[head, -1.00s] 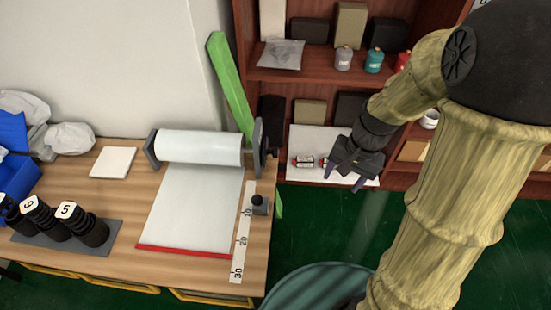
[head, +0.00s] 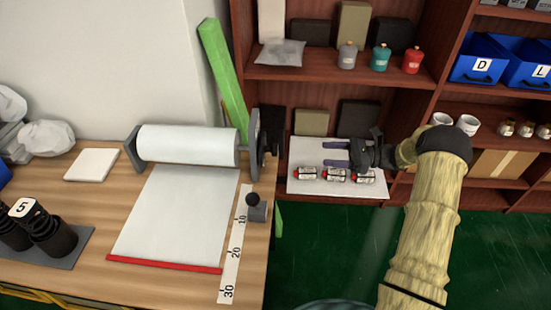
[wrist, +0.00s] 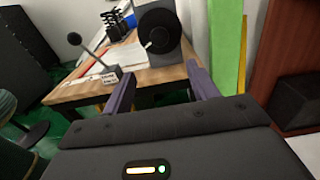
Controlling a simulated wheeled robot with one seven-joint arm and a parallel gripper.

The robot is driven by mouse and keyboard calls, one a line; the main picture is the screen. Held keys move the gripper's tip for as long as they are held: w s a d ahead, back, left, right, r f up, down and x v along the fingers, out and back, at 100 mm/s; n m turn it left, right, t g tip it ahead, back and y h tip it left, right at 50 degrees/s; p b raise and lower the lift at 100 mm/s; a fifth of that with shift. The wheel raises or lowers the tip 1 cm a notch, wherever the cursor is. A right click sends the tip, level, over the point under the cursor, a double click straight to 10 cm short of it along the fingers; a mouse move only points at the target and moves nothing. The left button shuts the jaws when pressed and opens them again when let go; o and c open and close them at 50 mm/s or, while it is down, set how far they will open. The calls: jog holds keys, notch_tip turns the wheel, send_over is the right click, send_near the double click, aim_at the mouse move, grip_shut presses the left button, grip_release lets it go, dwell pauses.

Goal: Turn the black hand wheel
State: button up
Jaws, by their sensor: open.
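The black hand wheel (head: 268,140) sits on the right end of the paper roll stand, at the table's right edge. In the head view it shows nearly edge-on. In the wrist view the wheel (wrist: 158,30) faces me as a dark disc with a small light handle, on a grey side plate. My gripper (head: 336,155) is to the right of the wheel, apart from it, with its fingers pointing left towards it. The gripper is open and empty. In the wrist view its two purple fingers (wrist: 158,92) stand wide apart, below the wheel.
A white paper roll (head: 188,145) feeds a sheet with a red edge. A small grey block with a black knob (head: 257,207) stands near the table's right edge. A green post (head: 222,75) rises behind the roll. Several small cans (head: 335,175) lie on a white shelf board below my gripper.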

aim_at(275, 150)
jog(key=shift+r, duration=0.1)
jog(key=a, duration=1.7)
jog(key=shift+w+a, duration=0.2)
jog(key=shift+w, duration=0.1)
jog(key=c, duration=1)
